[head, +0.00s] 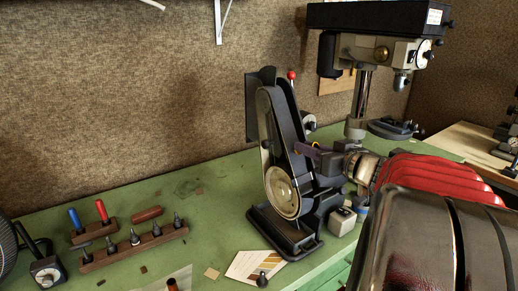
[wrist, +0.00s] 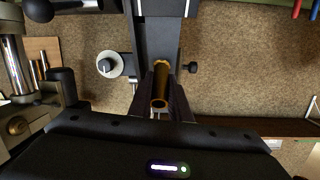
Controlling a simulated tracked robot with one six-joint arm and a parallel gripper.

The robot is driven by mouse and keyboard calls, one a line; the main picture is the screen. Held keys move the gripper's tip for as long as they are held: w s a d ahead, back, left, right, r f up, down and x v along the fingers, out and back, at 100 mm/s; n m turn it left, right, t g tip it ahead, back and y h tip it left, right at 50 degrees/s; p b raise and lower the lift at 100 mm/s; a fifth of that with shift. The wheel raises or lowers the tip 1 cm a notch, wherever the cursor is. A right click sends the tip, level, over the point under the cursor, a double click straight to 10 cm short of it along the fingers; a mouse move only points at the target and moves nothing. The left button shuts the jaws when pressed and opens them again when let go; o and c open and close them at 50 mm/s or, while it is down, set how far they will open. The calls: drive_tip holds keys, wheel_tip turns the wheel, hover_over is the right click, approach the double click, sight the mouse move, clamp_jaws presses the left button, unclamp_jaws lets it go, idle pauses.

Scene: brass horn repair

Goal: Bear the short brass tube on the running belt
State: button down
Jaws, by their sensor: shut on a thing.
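The short brass tube (wrist: 160,88) is held between the two dark fingers of my gripper (wrist: 162,98), its open end facing the wrist camera. The belt grinder stands upright on the bench in the head view, with a dark belt (head: 284,115) and a pale round wheel cover (head: 283,192). My gripper (head: 308,150) reaches in from the right and is at the belt's side, about mid-height. In the wrist view the grinder's grey-black body (wrist: 160,40) lies straight beyond the tube. I cannot tell whether the tube touches the belt. In the head view the tube is too small to make out.
A drill press (head: 375,50) stands behind and to the right of the grinder. A wooden rack of tools (head: 135,247) is on the green bench (head: 215,200) at left. The bench between rack and grinder is mostly clear.

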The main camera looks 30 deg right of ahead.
drive_tip(key=shift+w+f, duration=0.5)
drive_tip(key=shift+w, duration=0.3)
idle(2.7)
idle(0.7)
drive_tip(key=s+r, duration=0.3)
drive_tip(key=s, duration=0.3)
drive_tip(key=shift+r, duration=0.35)
drive_tip(key=shift+d, duration=0.1)
idle(0.5)
drive_tip(key=shift+w+f, duration=0.45)
drive_tip(key=shift+w, duration=0.25)
drive_tip(key=shift+w+f, duration=0.4)
drive_tip(key=shift+w, duration=0.35)
drive_tip(key=shift+w+f, duration=0.45)
drive_tip(key=shift+w, duration=0.25)
drive_tip(key=shift+w+f, duration=0.25)
drive_tip(key=shift+w, duration=0.1)
